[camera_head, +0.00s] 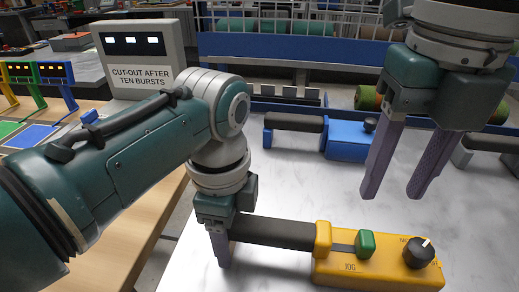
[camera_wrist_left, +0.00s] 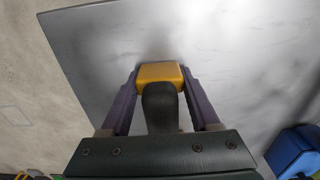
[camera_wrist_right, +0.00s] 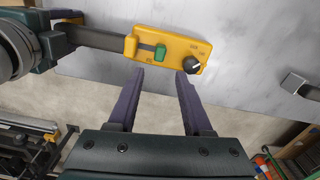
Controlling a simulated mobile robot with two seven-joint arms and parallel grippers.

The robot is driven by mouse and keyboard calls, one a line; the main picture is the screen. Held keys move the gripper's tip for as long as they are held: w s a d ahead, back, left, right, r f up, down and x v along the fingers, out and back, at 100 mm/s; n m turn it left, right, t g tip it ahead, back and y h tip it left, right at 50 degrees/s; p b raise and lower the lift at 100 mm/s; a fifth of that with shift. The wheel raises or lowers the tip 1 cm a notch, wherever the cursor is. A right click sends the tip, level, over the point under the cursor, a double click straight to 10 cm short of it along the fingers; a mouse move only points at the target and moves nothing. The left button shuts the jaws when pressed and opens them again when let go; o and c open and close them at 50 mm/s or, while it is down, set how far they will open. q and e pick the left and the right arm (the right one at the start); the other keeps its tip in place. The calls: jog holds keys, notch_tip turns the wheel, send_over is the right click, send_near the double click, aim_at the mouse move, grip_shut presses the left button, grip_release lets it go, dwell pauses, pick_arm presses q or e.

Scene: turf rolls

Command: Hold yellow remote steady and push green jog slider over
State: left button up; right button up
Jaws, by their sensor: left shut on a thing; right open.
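The yellow remote (camera_head: 335,270) lies on the pale marbled tabletop at the front, with a dark handle (camera_head: 275,232) and a black knob (camera_head: 419,252). The green jog slider (camera_head: 365,243) sits on its top, with dark slot visible on the handle side; it also shows in the right wrist view (camera_wrist_right: 160,51). My left gripper (camera_head: 221,262) is shut on the handle at its far left end. In the left wrist view the handle (camera_wrist_left: 159,105) lies between its fingers. My right gripper (camera_head: 393,194) is open and empty, above and behind the remote, fingers pointing down.
A similar blue remote (camera_head: 347,140) lies farther back on the table (camera_head: 290,180). A grey one (camera_head: 462,155) is partly visible at the right. A sign box (camera_head: 140,60) and a blue rack with turf rolls (camera_head: 366,98) stand behind. The tabletop between the remotes is clear.

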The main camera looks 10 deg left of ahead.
pick_arm(q)
grip_shut()
